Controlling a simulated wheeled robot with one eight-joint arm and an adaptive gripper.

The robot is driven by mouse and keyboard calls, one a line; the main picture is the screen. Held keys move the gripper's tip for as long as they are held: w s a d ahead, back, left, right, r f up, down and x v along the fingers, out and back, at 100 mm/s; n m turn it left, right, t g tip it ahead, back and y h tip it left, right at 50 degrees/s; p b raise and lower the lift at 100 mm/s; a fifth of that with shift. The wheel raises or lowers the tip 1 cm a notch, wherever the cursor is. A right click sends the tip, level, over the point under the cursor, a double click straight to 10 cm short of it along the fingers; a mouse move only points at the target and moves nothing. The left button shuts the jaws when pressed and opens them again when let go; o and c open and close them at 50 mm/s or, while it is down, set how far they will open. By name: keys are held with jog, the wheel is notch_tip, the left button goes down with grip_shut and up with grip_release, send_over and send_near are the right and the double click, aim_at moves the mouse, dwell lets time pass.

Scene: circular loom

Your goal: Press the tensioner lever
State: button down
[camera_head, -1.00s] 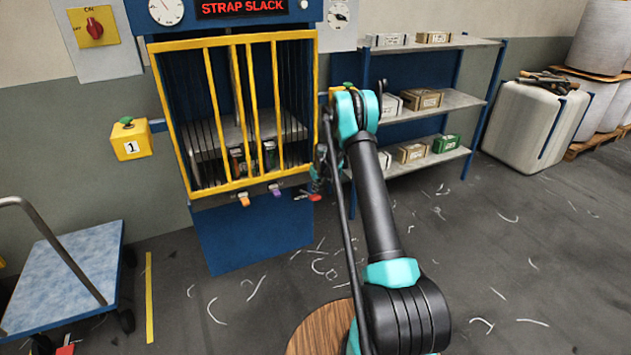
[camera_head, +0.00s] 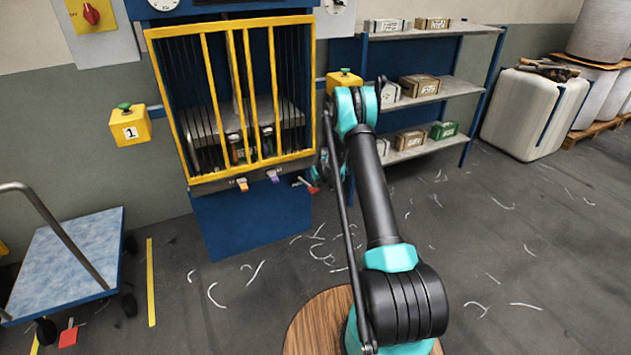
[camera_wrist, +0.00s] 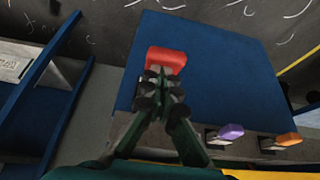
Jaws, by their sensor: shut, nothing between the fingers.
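A lever with a red grip (camera_head: 313,188) sticks out at the lower right of the yellow-framed loom (camera_head: 252,184). Its red grip (camera_wrist: 166,61) also shows in the wrist view, just beyond my fingertips. A purple-tipped lever (camera_head: 272,176) and an orange-tipped lever (camera_head: 242,184) are to its left along the same edge. No readable label tells which one is the tensioner. My gripper (camera_wrist: 160,76) is shut and empty, with its tips overlapping the near edge of the red grip. I cannot tell whether they touch it. In the head view my arm partly hides the gripper.
A yellow box with a green button (camera_head: 130,127) is left of the loom, and a similar yellow box (camera_head: 344,81) is behind my arm. A shelf (camera_head: 430,90) with boxes stands right. A blue cart (camera_head: 70,262) stands left. Scraps litter the open floor.

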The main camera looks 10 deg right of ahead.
notch_tip(320, 180, down, 10)
jog(key=s, duration=0.2)
jog(key=shift+s+d+f, duration=0.15)
jog(key=shift+s+d, duration=0.1)
jog(key=shift+d, duration=0.05)
dwell(0.4)
jog(key=s+v, duration=0.1)
jog(key=v, duration=1.2)
jog(key=shift+s+d+f, duration=0.25)
jog(key=shift+s, duration=0.05)
jog(key=w+a+r, duration=0.1)
jog(key=w+r, duration=0.4)
jog(key=r, duration=0.2)
jog(key=w+a+r+g, duration=0.1)
jog(key=w+a+r, duration=0.1)
jog(key=w+r, duration=0.3)
notch_tip(320, 180, up, 4)
jog(key=shift+a+f+h, duration=0.2)
jog(key=shift+a+h, duration=0.05)
jog(key=shift+h, duration=0.05)
